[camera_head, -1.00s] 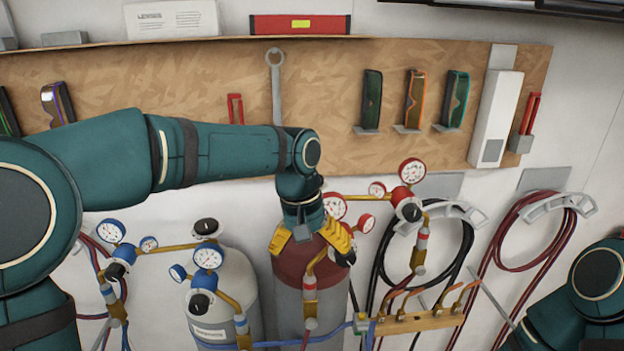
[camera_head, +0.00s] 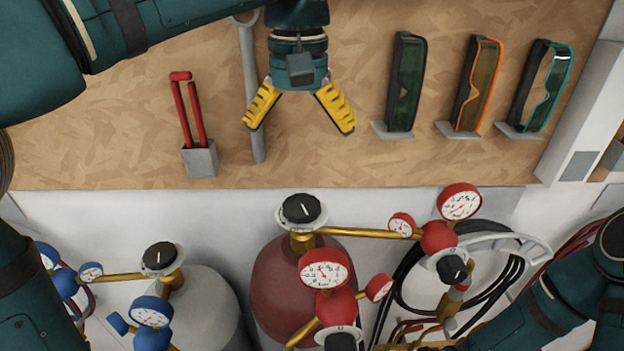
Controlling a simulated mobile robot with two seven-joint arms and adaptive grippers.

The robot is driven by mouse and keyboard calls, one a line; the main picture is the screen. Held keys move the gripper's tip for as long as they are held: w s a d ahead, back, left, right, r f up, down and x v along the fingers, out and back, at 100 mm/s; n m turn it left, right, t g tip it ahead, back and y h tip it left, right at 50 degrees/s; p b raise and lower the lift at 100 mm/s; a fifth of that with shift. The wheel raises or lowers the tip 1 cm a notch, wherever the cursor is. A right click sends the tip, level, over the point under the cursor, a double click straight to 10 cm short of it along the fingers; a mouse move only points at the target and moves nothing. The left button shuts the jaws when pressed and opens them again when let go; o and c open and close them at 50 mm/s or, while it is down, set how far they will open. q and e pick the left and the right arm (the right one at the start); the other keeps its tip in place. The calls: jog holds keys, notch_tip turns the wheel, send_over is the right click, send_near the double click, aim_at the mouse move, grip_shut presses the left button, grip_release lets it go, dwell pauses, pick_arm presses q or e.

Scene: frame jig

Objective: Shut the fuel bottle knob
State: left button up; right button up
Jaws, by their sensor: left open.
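The red bottle (camera_head: 282,282) stands upright below the wooden board and looks like the fuel bottle. Its black knob (camera_head: 301,208) with a white pointer mark sits in a light ring on the brass valve at its top, fully in sight. My left gripper (camera_head: 299,128) hangs above the knob with its yellow fingers spread wide and pointing down. It is empty and apart from the knob. My right arm shows at the lower right, but its gripper is not visible.
Red gauges (camera_head: 324,269) and brass pipes crowd the bottle's front and right. A grey bottle (camera_head: 205,305) with its own black knob (camera_head: 159,258) and blue gauges stands left. The board (camera_head: 110,150) behind holds a wrench, red-handled tool and several goggles.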

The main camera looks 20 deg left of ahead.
aim_at(301, 204)
pick_arm(q)
jog(key=f+b, duration=0.1)
jog(key=f, duration=0.5)
jog(key=f+b, duration=0.2)
jog(key=f, duration=0.5)
jog(key=shift+s+f, duration=0.2)
jog(key=shift+f, duration=0.1)
jog(key=c, duration=1.2)
